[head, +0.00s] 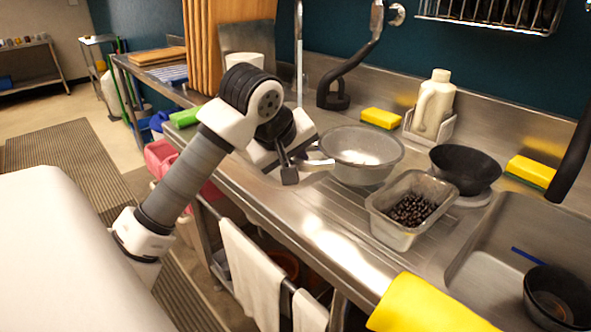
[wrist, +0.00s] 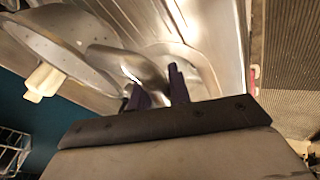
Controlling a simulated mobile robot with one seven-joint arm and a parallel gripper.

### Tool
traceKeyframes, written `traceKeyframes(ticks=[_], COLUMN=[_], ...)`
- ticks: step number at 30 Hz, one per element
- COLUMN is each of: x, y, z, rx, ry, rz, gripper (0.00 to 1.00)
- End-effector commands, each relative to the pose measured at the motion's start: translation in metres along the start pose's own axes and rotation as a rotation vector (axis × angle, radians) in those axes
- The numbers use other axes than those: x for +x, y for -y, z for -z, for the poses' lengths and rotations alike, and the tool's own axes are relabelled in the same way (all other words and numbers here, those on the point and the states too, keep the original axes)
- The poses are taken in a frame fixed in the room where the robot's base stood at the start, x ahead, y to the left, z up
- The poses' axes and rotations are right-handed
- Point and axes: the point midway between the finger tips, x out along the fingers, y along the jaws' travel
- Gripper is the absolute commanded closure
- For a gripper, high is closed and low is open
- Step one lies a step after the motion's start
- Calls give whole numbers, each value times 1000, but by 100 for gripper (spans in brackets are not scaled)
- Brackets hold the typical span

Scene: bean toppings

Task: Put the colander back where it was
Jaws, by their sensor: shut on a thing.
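The colander (head: 352,150) is a grey metal bowl with small holes, upright over the ribbed drainboard in the head view. I cannot tell whether its base touches the counter or is slightly above it. In the wrist view the colander (wrist: 62,38) fills the upper left, its handle reaching towards the fingers. My gripper (head: 298,163) is at the colander's left side in the head view, shut on that handle. In the wrist view my gripper (wrist: 160,88) shows two dark fingers beside the handle. The exact contact is partly hidden.
A metal pan of dark beans (head: 412,209) stands close to the colander's front right. A black bowl (head: 466,167) is behind it. A white jug (head: 433,105) and yellow sponge (head: 381,118) line the back. The sink (head: 500,245) is at right. Counter left of the pan is clear.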

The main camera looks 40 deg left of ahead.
Motion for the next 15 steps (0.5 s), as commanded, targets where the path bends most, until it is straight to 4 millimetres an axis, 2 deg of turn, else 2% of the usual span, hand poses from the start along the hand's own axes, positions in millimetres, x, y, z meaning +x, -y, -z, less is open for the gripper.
traceKeyframes(ticks=[4,11,12,15], x=[16,17,17,17], y=[9,10,10,10], z=[-7,-7,-7,-7], rx=[-1,0,0,0], ry=[2,0,1,1], rz=[-2,-1,0,-1], gripper=[100,100,78,65])
